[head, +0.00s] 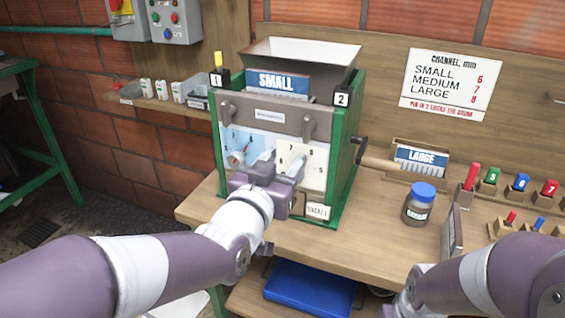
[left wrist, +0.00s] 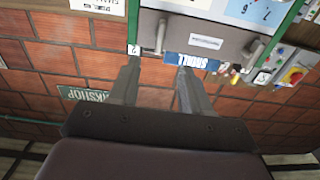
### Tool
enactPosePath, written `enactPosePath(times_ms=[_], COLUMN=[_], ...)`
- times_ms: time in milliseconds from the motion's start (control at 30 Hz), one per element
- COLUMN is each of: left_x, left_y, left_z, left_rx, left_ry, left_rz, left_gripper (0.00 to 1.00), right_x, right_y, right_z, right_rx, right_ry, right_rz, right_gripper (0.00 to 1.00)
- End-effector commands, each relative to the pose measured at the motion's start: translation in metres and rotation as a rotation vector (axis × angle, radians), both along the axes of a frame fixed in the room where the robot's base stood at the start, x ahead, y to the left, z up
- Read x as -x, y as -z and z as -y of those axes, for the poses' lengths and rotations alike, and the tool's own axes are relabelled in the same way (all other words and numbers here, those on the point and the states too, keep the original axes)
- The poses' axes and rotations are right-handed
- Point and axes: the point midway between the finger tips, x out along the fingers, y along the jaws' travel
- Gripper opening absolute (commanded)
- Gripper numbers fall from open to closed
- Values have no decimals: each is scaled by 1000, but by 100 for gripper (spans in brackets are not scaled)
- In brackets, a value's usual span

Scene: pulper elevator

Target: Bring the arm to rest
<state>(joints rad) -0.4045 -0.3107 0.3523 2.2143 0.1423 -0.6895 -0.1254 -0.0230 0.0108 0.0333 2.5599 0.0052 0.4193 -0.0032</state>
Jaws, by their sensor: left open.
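My left arm reaches in from the left in the head view. Its gripper (head: 281,160) is open and empty, with its two fingers apart in front of the lower front panel of the green-framed pulper machine (head: 345,150). I cannot tell how close the fingers are to the panel. In the left wrist view the two fingers (left wrist: 157,72) are spread with nothing between them, and the machine front (left wrist: 207,42) shows upside down beyond. My right arm (head: 500,275) shows at the lower right of the head view; its gripper is out of view.
The wooden bench (head: 375,235) holds a blue-lidded jar (head: 419,205), a LARGE-labelled holder (head: 420,162) and coloured pegs (head: 470,178) at right. A crank handle (head: 382,163) sticks out from the machine's right side. A blue case (head: 310,290) lies below. A small shelf (head: 150,103) is at left.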

Motion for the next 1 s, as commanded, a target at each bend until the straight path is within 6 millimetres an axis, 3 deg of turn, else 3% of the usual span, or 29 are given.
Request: enactPosePath(times_ms=[167,267,333,400,500,600,733,1000], left_x=[1,15,38,72,127,167,167,167], left_y=[12,66,111,147,170,166,166,166], left_z=[1,2,-14,-46,-93,-129,-146,-146], left_rx=[-8,-76,-157,-227,-282,-276,-231,-231], left_ry=[7,35,26,-20,-107,-192,-247,-247], left_rz=[-56,-290,-554,-838,-1188,-1413,-1446,-1446], left_gripper=[48,48,48,48,48,48,48,48], right_x=[0,0,0,0,0,0,0,0], right_y=[0,-1,-16,-37,-66,-95,-101,-101], right_z=[0,0,0,0,0,0,0,0], right_rx=[0,0,0,0,0,0,0,0], right_ry=[0,0,0,0,0,0,0,0], right_rz=[0,0,-1,0,1,1,1,1], right_gripper=[51,51,51,51,51,51,51,51])
